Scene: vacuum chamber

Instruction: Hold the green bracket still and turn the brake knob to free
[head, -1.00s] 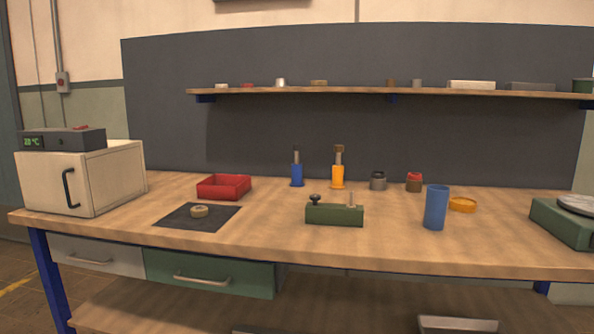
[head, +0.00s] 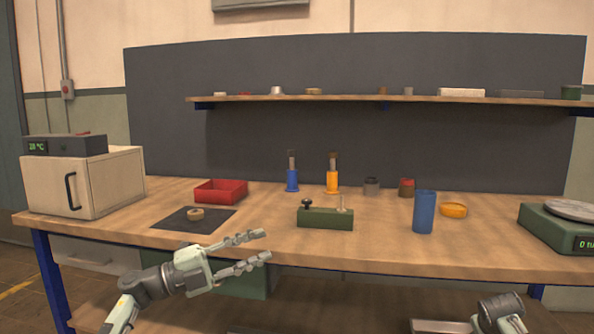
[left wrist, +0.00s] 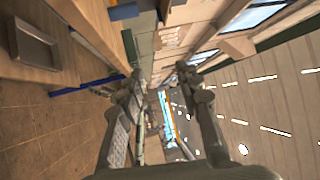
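The green bracket (head: 325,218) is a low block on the bench near its front middle. A black knob (head: 306,203), which looks like the brake knob, stands on its left end, and a thin metal pin (head: 341,203) stands on its right end. Which way the knob is set is too small to tell. My left gripper (head: 266,246) is open and empty, in front of the bench edge, lower left of the bracket and apart from it. Its spread fingers also show in the left wrist view (left wrist: 160,82). My right arm shows at the lower right; its fingers are out of frame.
A blue cup (head: 424,212) and an orange ring-shaped dish (head: 453,210) stand right of the bracket. A black mat (head: 175,222) with a small round part (head: 196,214) and a red tray (head: 221,192) are left. Blue (head: 292,180) and orange (head: 332,181) tools stand behind.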

